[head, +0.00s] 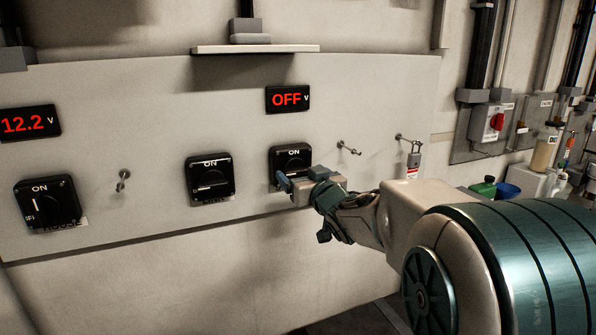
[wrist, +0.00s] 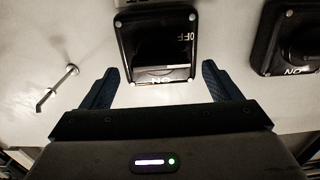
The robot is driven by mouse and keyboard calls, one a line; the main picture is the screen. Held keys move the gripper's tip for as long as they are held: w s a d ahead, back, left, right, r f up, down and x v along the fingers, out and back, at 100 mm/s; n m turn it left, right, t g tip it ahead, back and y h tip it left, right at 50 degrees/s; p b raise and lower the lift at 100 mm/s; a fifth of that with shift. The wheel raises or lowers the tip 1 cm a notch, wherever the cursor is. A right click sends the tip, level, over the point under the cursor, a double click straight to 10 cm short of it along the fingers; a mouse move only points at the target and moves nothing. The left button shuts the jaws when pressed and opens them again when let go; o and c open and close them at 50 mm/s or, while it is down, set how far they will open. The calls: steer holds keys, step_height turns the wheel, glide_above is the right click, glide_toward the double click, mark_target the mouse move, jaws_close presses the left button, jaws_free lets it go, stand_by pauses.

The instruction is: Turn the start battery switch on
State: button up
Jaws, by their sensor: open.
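A black square rotary switch (head: 291,155) marked ON at its top is on the wall panel, under a red display (head: 288,98) reading OFF V. My gripper (head: 300,180) is in front of its lower part, hiding the lower face and any name label. In the wrist view this switch (wrist: 158,45) appears upside down, with OFF and ON lettering. The open fingers (wrist: 159,78) are apart on either side of its ON edge, with nothing between them. Its knob is dark, and I cannot tell its position or whether a finger touches it.
A middle switch (head: 210,180) has a horizontal white mark. A left switch (head: 48,205), labelled HOUSE, has an upright mark and a 12.2 display (head: 30,123) above. Wall hooks (head: 348,148) and a hanging padlock (head: 414,160) stick out nearby.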

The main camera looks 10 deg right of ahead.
steer(key=shift+w+a, duration=0.25)
steer(key=shift+w, duration=0.75)
steer(key=c, duration=1)
